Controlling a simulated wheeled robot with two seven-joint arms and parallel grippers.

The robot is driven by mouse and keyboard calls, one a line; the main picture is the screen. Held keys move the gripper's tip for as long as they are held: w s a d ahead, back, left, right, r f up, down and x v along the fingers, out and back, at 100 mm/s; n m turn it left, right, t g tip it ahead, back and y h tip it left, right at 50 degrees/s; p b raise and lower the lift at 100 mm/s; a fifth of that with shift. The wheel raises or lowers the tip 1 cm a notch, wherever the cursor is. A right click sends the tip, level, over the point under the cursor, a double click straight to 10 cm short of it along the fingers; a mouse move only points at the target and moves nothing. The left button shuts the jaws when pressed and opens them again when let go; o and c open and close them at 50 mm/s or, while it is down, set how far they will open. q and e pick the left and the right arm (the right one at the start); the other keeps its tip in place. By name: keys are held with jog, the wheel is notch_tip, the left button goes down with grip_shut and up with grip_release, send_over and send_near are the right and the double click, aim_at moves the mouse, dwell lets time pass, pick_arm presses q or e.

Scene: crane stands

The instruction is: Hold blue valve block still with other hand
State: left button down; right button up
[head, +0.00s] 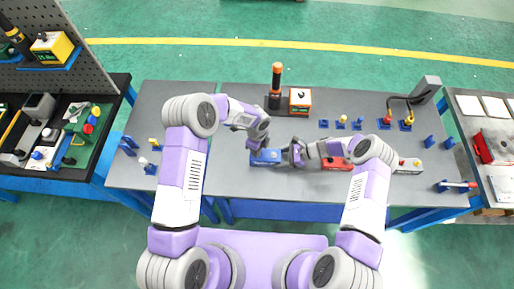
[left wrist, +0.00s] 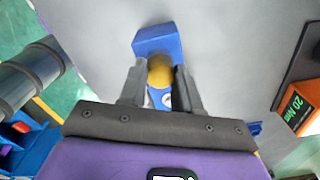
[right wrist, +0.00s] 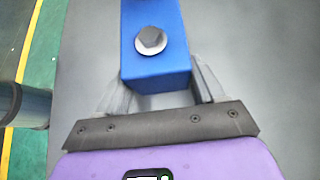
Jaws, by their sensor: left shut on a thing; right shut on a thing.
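The blue valve block (head: 266,158) lies on the grey bench top near the middle of the head view. My left gripper (head: 254,144) is over the block from above left. In the left wrist view its fingers (left wrist: 157,84) are shut on a yellow round knob (left wrist: 161,70), with the blue block (left wrist: 158,42) beyond it.
A red block (head: 336,163) lies to the right, partly under my right arm. An orange-topped tool (head: 276,85) and an orange torque display (head: 299,98) stand behind. Blue stands with fittings (head: 342,122) and a hose (head: 400,98) are at the back right.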

pick_arm(q)
jog(key=m, duration=0.3)
jog(key=shift+m, duration=0.6)
jog(key=m, duration=0.4)
jog(key=c, duration=0.7)
grip_release()
jog(key=shift+c, duration=0.8)
